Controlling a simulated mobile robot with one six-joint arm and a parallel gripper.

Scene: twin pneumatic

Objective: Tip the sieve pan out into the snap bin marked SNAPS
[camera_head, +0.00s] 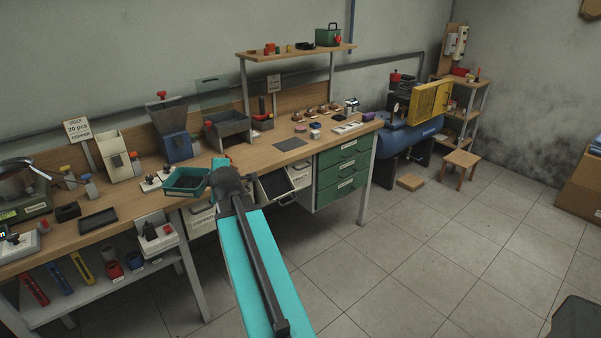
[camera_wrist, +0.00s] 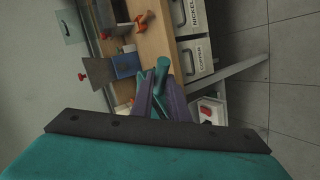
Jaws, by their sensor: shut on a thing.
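The sieve pan (camera_head: 187,181) is a shallow teal tray with a dark inside, at the bench's front edge in the head view. It looks roughly level; its contents are not clear. My gripper (camera_head: 222,178) is just right of it. In the wrist view my gripper (camera_wrist: 163,98) is shut on a teal bar, apparently the pan's handle (camera_wrist: 162,70); the pan's body is not clear there. A tilted-out bin (camera_head: 275,186) hangs under the bench, right of my gripper. I cannot read SNAPS on any bin.
The wooden bench (camera_head: 275,155) carries a blue hopper (camera_head: 176,146) and a grey tray (camera_head: 228,128) behind the pan. Bins marked NICKEL (camera_wrist: 190,16) and COPPER (camera_wrist: 196,60) show in the wrist view. Green drawers (camera_head: 343,170) stand right; the floor in front is clear.

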